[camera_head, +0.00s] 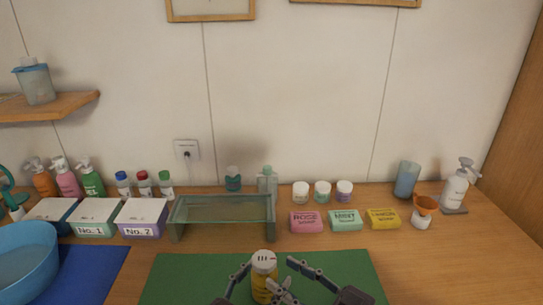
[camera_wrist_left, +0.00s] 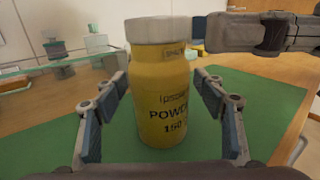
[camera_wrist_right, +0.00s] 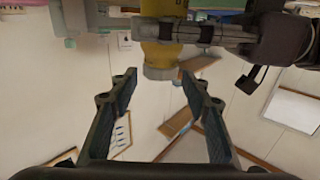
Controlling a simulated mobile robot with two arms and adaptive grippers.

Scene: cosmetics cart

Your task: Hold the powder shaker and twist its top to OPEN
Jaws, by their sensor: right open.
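The powder shaker (camera_head: 264,283) is a yellow bottle with a pale top (camera_head: 264,259), at the bottom middle of the head view. In the left wrist view the shaker (camera_wrist_left: 162,95) is upright, its label facing the camera. The right gripper also shows at the top right of the left wrist view (camera_wrist_left: 265,30). Whether the shaker's base touches the mat is unclear.
A green mat (camera_head: 185,275) lies below. A glass stand (camera_head: 225,209) is behind it. Boxed soaps (camera_head: 345,220) and small jars (camera_head: 322,192) stand at the back right. A blue basin (camera_head: 25,262) is on the left.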

